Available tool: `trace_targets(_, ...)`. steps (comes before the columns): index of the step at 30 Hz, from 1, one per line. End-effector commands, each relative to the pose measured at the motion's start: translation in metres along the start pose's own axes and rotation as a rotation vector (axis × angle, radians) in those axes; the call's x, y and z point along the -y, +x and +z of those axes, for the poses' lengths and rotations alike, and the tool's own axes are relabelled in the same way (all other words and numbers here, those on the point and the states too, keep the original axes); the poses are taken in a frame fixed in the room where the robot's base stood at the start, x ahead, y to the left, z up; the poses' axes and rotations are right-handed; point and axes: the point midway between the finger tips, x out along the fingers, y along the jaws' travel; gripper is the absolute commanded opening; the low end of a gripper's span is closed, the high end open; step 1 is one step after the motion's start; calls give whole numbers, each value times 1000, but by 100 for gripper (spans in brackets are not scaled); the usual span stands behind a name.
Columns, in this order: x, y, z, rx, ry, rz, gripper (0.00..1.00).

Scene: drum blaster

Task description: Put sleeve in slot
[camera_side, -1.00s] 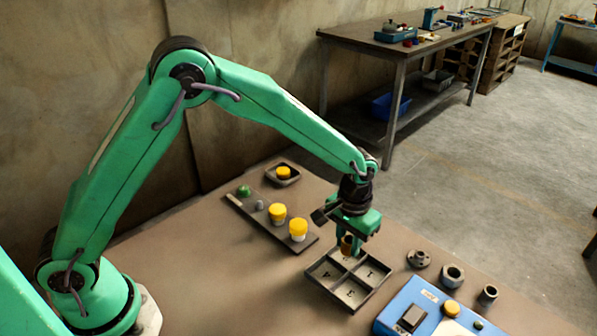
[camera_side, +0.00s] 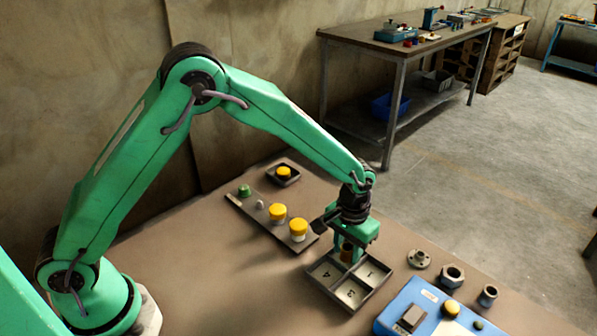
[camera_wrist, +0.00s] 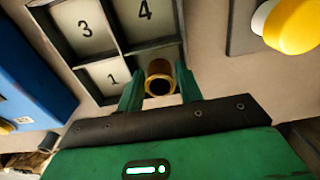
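A brown-gold sleeve (camera_side: 347,252) is held between the green fingers of my gripper (camera_side: 348,254). In the wrist view the sleeve (camera_wrist: 160,77) is an open ring with a finger of my gripper (camera_wrist: 160,88) on each side. The dark divided tray (camera_side: 322,287) has square slots; labels 1, 3 and 4 show. The sleeve is over the far slot, the one diagonal to slot 3 (camera_wrist: 85,30); that slot's label is hidden. I cannot tell whether the sleeve's lower end is inside the slot or just above it.
A blue control box (camera_side: 405,309) stands right of the tray. Several metal parts, including a hex nut (camera_side: 452,275), lie behind the box. A board (camera_side: 255,222) with yellow-capped pegs (camera_side: 298,230) is left of the tray. Bare tabletop lies at the front left.

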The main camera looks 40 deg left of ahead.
Motion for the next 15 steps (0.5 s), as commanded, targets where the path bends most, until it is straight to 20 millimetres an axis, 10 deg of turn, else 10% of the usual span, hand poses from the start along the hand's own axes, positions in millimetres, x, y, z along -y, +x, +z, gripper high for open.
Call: trace_targets(15,0,-44,-1,-4,0,2,36)
